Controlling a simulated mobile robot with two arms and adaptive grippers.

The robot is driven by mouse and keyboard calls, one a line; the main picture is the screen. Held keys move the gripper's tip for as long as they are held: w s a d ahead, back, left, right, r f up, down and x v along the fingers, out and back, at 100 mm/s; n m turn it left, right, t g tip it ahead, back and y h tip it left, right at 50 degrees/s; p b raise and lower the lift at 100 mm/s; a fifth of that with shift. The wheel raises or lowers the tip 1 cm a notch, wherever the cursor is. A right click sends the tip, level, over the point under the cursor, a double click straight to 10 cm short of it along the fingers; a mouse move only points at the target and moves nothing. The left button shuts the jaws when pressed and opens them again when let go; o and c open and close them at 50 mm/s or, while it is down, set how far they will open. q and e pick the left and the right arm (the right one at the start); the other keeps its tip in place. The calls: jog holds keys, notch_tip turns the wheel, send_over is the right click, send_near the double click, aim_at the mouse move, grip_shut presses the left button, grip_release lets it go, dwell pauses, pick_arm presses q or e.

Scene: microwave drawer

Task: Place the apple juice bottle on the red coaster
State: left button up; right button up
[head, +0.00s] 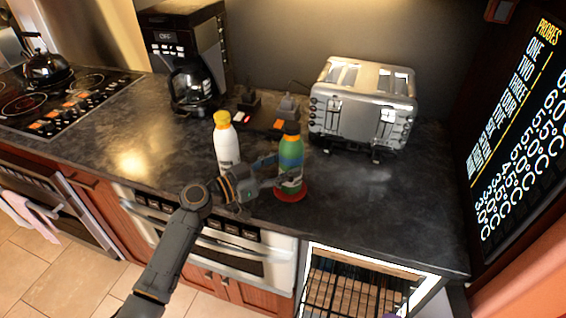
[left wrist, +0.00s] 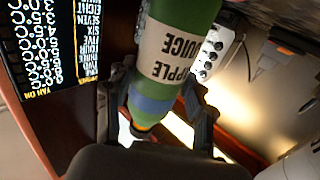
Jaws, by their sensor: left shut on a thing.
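I cannot tell whether the base touches the coaster. My right gripper is not in view.
A white bottle (head: 227,146) with a yellow cap stands just left of the apple juice, near my left gripper. A silver toaster (head: 362,108) stands behind to the right. A coffee maker (head: 190,60) is at the back left. The counter (head: 375,210) right of the coaster is clear.

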pick_arm(q)
jog(key=shift+f, duration=0.1)
jog(key=o, duration=1.6)
jog(key=shift+a, duration=0.1)
jog(key=b+v, duration=0.4)
jog(key=v, duration=0.7)
jog(key=shift+s+a, duration=0.25)
jog(key=shift+a, duration=0.1)
